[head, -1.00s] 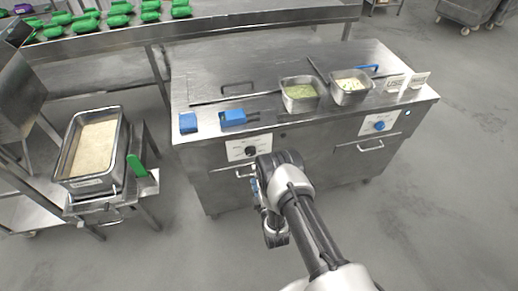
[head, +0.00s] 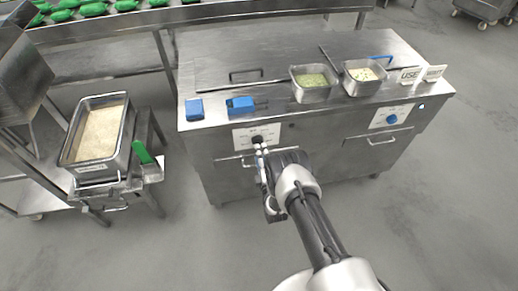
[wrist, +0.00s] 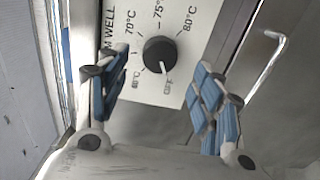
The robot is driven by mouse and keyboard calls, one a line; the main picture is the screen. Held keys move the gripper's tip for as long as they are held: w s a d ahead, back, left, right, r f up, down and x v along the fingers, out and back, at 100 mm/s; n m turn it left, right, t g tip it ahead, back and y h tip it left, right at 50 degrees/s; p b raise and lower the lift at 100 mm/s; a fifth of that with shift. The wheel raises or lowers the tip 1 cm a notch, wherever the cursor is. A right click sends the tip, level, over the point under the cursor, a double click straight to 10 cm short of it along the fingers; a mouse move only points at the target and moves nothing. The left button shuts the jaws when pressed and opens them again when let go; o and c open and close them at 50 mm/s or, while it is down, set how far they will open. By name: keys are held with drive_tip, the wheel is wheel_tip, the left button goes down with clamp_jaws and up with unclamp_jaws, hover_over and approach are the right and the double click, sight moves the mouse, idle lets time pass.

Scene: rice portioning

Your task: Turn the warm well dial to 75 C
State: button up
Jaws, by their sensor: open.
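The warm well dial is a black round knob on a white label plate on the cabinet front. It shows in the head view (head: 257,139) and the wrist view (wrist: 159,54). The plate (wrist: 187,40) reads 70°C, 75° and 80°C along the knob's upper side, with smaller marks below. The knob's white pointer line faces the lower side, away from the 75 mark. My gripper (head: 262,155) is at the dial in the head view. In the wrist view my gripper (wrist: 162,72) is open, with a blue-padded finger on each side of the knob. I see no clear contact.
A bar handle (wrist: 265,68) sits right of the plate in the wrist view. A second, blue dial (head: 392,119) is on the cabinet's right. Two food pans (head: 313,92) (head: 364,86) and blue items (head: 240,105) (head: 194,109) stand on top. A rice pan (head: 122,150) stands left.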

sight(258, 141)
drive_tip(key=b+x, duration=0.1)
drive_tip(key=x, duration=0.3)
drive_tip(key=shift+w+a, duration=0.1)
drive_tip(key=shift+w, duration=0.25)
drive_tip(key=c, duration=1.1)
